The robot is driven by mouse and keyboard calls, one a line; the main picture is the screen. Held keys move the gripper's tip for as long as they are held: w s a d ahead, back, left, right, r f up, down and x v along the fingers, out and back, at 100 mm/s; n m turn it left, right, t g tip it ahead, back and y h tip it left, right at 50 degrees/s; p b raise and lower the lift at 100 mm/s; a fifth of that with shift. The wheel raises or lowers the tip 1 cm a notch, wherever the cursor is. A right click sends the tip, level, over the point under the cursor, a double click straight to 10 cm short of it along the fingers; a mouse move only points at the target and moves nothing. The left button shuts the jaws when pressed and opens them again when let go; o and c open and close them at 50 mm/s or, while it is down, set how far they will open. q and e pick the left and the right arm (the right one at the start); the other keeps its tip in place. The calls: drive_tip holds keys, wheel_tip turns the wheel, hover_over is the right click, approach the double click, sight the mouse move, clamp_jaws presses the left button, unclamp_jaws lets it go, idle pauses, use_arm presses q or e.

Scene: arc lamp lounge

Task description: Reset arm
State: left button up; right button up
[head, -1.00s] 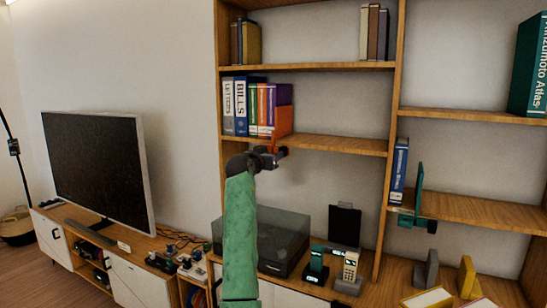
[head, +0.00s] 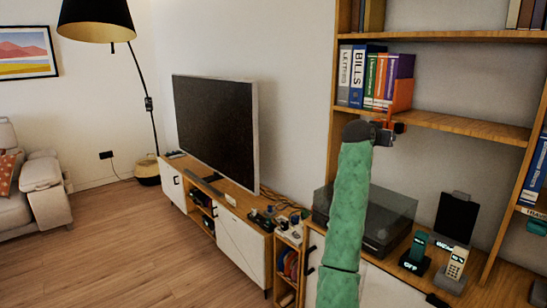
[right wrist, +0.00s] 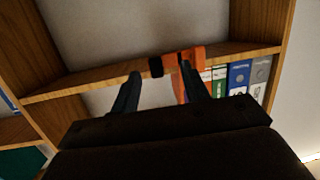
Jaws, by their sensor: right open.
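My green right arm rises from the bottom of the head view, and its dark right gripper (head: 392,132) is at the edge of the middle shelf. It is just in front of the orange bookend (head: 403,94) at the right end of a row of binders and books. In the right wrist view the two fingers of the right gripper (right wrist: 160,72) are apart. The right-hand finger overlaps the orange bookend (right wrist: 197,55), and a small dark block (right wrist: 155,67) shows between the fingers. Whether the gripper touches the bookend I cannot tell. My left gripper is not in view.
The shelf unit (head: 455,126) stands close ahead on the right. Below are a dark-lidded turntable (head: 385,225), phones in stands (head: 455,262) and a black display stand (head: 457,215). A TV (head: 215,125) stands on a low cabinet (head: 240,245). Open wood floor (head: 130,240) lies left, with an armchair (head: 40,185) and arc lamp (head: 95,20).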

drive_tip(key=s+a+n+t+y, duration=0.2)
drive_tip(key=s+a+n+y, duration=0.1)
drive_tip(key=s+a+y, duration=0.3)
drive_tip(key=s+a+f+n+g+y, duration=0.15)
drive_tip(key=s+a+f, duration=0.25)
drive_tip(key=s+f, duration=0.55)
drive_tip(key=s+a+f+n+g+y, duration=0.1)
drive_tip(key=s+a+f+n+y, duration=0.25)
drive_tip(key=f, duration=1.05)
drive_tip(key=s+a+f+n+g+y, duration=0.1)
drive_tip(key=s+a+f+g, duration=0.1)
drive_tip(key=s+a+f, duration=0.55)
drive_tip(key=s+f+g, duration=0.3)
drive_tip(key=s+f, duration=1.3)
drive_tip(key=s, duration=0.3)
drive_tip(key=s+f+n+g, duration=0.1)
drive_tip(key=s+f+g, duration=0.3)
drive_tip(key=s+f, duration=1.3)
drive_tip(key=shift+s+d, duration=0.4)
drive_tip(key=shift+s, duration=0.65)
